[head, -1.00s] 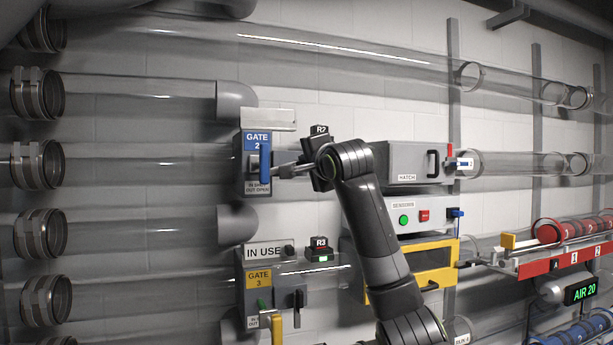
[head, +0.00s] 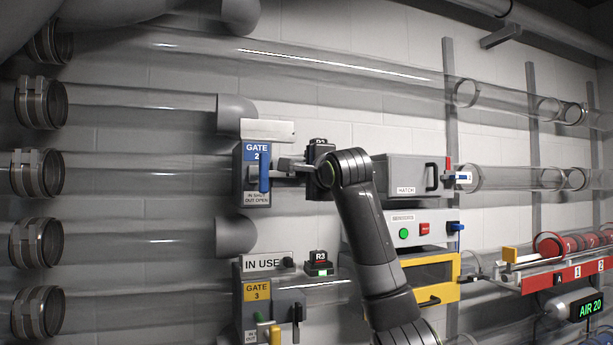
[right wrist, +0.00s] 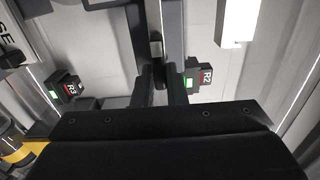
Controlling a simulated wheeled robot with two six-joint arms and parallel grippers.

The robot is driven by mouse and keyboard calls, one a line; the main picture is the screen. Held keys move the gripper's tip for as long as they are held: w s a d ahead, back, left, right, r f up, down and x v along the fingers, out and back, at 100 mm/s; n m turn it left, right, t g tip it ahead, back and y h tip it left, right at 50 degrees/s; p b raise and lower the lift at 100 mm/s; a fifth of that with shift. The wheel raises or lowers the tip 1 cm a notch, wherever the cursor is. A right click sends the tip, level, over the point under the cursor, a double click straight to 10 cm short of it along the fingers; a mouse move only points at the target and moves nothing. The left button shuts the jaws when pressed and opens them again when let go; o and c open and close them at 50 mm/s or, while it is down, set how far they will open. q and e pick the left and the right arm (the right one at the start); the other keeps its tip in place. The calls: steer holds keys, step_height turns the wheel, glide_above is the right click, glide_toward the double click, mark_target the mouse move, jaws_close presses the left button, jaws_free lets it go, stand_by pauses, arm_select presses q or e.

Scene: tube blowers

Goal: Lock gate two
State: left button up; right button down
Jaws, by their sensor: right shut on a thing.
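Gate two (head: 256,197) is a grey box with a blue label and an upright blue handle (head: 264,171), at the left of centre in the head view. My right gripper (head: 284,165) reaches it from the right, just beside the blue handle. In the right wrist view its two fingers (right wrist: 160,85) are shut on a small dark part (right wrist: 158,72) at gate two's side. Fingers hide most of that part, so its exact shape and position cannot be told. My left gripper is not in view.
Gate three (head: 256,310), with a yellow label and an "IN USE" sign (head: 264,263), stands below. The R3 box (head: 319,264) shows a green light. The hatch (head: 410,175) is to the right. Clear tubes run along the wall.

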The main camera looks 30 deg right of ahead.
steer(key=c, duration=1.5)
jaws_free()
steer(key=shift+d, duration=0.1)
steer(key=shift+o, duration=0.2)
steer(key=shift+s, duration=0.1)
steer(key=b+v, duration=0.7)
steer(key=v, duration=1)
steer(key=shift+s+f, duration=0.1)
